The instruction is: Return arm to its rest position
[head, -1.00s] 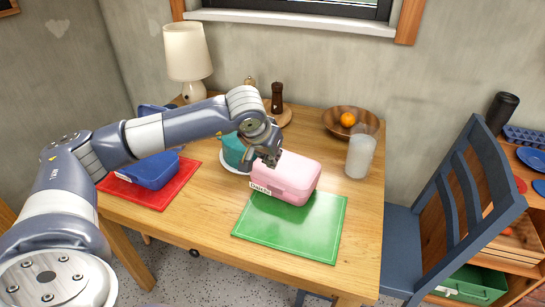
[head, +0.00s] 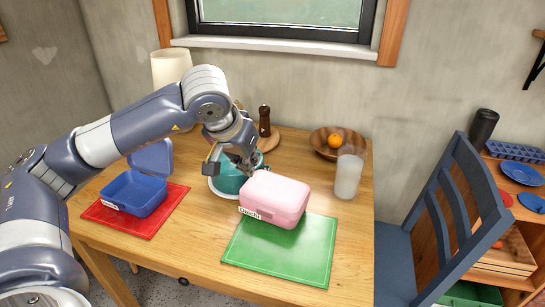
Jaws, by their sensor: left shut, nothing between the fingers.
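My left arm comes in from the left and reaches over the wooden table (head: 200,235). Its gripper (head: 246,168) is shut and empty, just above and behind the left end of a closed pink lunch box (head: 275,198). I cannot tell whether the gripper touches the box. The pink box sits on the back part of a green mat (head: 285,257), with a name label on its front left. An open blue lunch box (head: 137,194) stands on a red mat (head: 105,217) at the left, and looks empty. My right gripper is out of view.
A teal bowl (head: 228,182) on a white plate is partly behind my gripper. A frosted glass (head: 348,176), a wooden bowl with an orange (head: 334,141), a pepper mill (head: 264,122) and a lamp (head: 170,67) stand at the back. A blue chair (head: 450,205) is at the right.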

